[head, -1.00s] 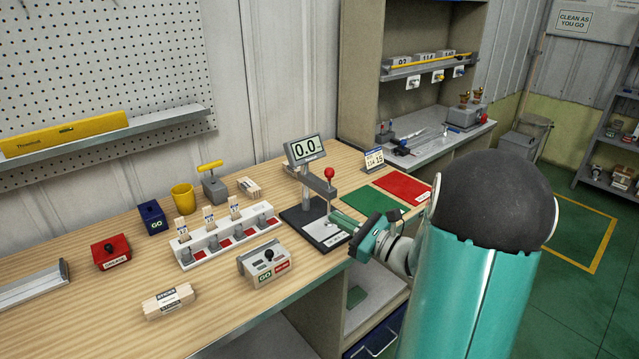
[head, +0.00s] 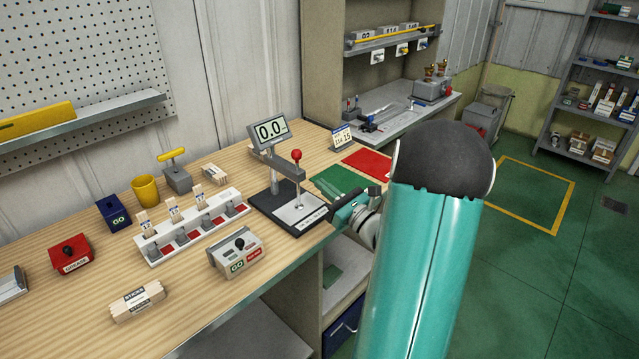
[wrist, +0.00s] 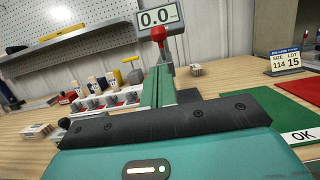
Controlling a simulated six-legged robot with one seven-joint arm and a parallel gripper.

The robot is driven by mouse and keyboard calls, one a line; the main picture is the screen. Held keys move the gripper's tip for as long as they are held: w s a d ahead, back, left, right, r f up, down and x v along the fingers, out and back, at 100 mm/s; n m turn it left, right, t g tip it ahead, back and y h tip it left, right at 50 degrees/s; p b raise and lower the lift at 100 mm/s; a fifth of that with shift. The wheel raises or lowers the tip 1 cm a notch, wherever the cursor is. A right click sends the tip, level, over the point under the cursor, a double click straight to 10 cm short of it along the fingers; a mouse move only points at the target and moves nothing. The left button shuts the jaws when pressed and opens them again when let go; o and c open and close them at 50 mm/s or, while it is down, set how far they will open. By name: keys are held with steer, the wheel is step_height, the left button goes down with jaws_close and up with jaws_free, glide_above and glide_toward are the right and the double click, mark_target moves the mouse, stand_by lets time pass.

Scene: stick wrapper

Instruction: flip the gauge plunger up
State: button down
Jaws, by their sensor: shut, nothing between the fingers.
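The gauge stands on a dark base (head: 262,212) near the table's front right part, with a tilted display (head: 270,131) reading 0.0. Its plunger has a red ball knob (head: 296,155) on top of the gauge arm, with a thin stem below it. In the wrist view the red knob (wrist: 158,34) shows just beyond my fingers, below the display (wrist: 158,17). My gripper (head: 338,215) is shut and empty, to the right of the gauge base near the table's front edge, lower than the knob. In the wrist view my gripper (wrist: 160,72) hides the gauge's lower part.
A green mat (head: 340,181) and a red mat (head: 368,164) lie right of the gauge. A white rack (head: 152,256) with tagged sticks and a GO switch box (head: 236,255) stand left of it. A size sign (head: 342,136) stands behind.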

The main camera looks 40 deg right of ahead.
steer(key=x, duration=0.8)
steer(key=shift+w, duration=0.1)
steer(key=shift+r, duration=0.15)
